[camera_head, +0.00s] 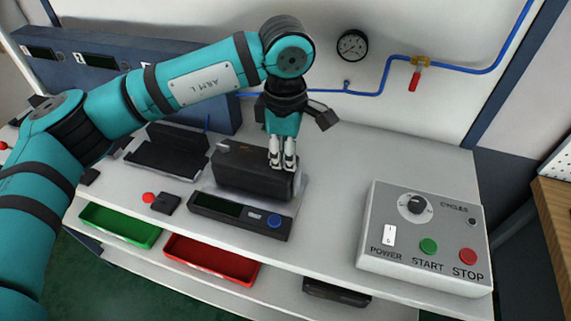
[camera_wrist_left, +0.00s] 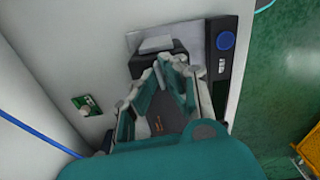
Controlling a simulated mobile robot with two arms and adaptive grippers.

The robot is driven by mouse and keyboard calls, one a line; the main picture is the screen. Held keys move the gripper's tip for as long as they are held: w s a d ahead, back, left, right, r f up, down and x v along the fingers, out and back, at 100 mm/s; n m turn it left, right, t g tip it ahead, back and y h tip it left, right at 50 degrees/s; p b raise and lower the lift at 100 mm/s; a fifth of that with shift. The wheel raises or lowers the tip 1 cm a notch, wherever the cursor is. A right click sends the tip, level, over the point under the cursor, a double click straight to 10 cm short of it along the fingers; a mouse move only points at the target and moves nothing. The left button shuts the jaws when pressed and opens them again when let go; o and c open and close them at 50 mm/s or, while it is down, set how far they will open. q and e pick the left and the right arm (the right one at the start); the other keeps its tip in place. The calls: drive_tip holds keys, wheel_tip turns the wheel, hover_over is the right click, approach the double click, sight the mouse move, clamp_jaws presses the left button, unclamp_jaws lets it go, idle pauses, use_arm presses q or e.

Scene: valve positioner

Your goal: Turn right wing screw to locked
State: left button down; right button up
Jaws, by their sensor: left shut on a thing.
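The valve positioner is a black box (camera_head: 245,172) on the white bench, with a small light wing screw (camera_head: 222,146) at its upper left. My left gripper (camera_head: 282,163) points down over the right end of the box, its fingertips close together at the top. It is shut on the right wing screw, which the fingers hide, so its angle cannot be read. In the left wrist view, my left gripper (camera_wrist_left: 172,66) covers most of the box. My right gripper is not in view.
A black display unit with a blue button (camera_head: 274,221) lies in front of the box. A grey control panel (camera_head: 380,255) stands at right. Green (camera_head: 120,226) and red (camera_head: 210,260) trays sit below the front edge. A gauge (camera_head: 352,45) and blue pipe (camera_head: 480,71) are on the wall behind.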

use_arm(q)
drive_tip(key=shift+m+b, duration=0.5)
drive_tip(key=shift+m, duration=0.1)
drive_tip(key=shift+r, duration=0.1)
drive_tip(key=c, duration=1.5)
unclamp_jaws()
wheel_tip(320, 180, up, 12)
drive_tip(key=shift+f, duration=0.1)
